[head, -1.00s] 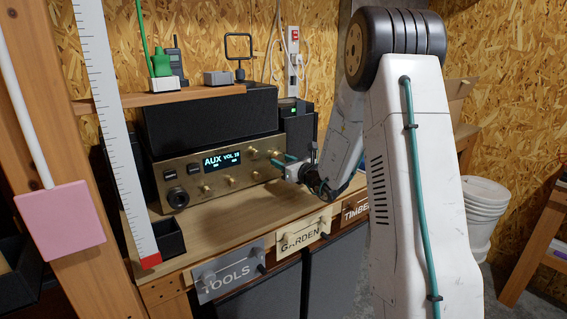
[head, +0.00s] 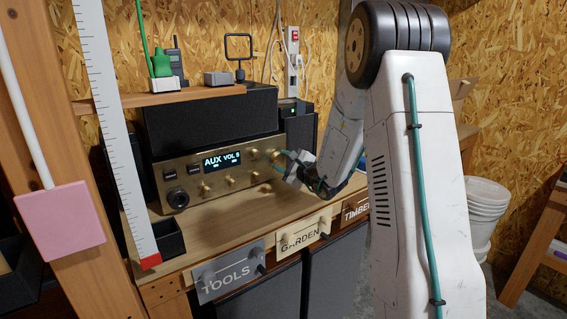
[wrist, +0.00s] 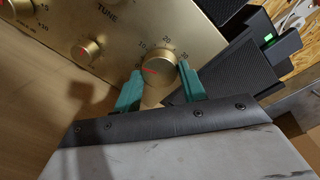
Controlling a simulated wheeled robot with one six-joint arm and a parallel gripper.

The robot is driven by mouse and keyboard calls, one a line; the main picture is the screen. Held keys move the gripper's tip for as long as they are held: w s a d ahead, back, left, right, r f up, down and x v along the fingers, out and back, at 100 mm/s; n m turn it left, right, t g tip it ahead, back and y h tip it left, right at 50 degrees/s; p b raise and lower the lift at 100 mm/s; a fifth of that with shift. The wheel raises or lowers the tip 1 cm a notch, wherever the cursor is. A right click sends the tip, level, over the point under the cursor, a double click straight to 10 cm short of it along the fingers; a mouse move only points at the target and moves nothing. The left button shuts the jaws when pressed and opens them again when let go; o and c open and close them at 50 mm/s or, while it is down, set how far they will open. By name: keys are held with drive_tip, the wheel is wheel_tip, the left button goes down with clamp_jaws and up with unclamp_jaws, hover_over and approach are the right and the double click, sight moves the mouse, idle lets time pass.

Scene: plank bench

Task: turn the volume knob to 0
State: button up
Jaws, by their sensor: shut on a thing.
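The gold amplifier (head: 190,170) stands on the bench, and its lit display (head: 222,160) reads AUX and VOL with a single digit that looks like 8. In the wrist view the gold volume knob (wrist: 158,76) sits between the teal fingers, with scale numbers 10, 20 and 30 around it. My gripper (wrist: 160,70) is shut on the knob and rolled over.
A smaller gold knob, TUNE (wrist: 88,50), is left of the fingers in the wrist view. A dark box (head: 298,130) stands right of the amplifier. The bench top (head: 235,210) in front is clear. A white ruler (head: 115,130) and post stand at left.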

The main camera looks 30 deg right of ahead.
drive_tip(key=n, duration=0.4)
drive_tip(key=shift+a+n, duration=0.1)
drive_tip(key=shift+n, duration=0.3)
drive_tip(key=shift+h, duration=0.3)
drive_tip(key=o, duration=1)
drive_tip(key=shift+s, duration=0.15)
drive_tip(key=s, duration=0.7)
drive_tip(key=shift+s+r, duration=0.25)
drive_tip(key=shift+s, duration=0.05)
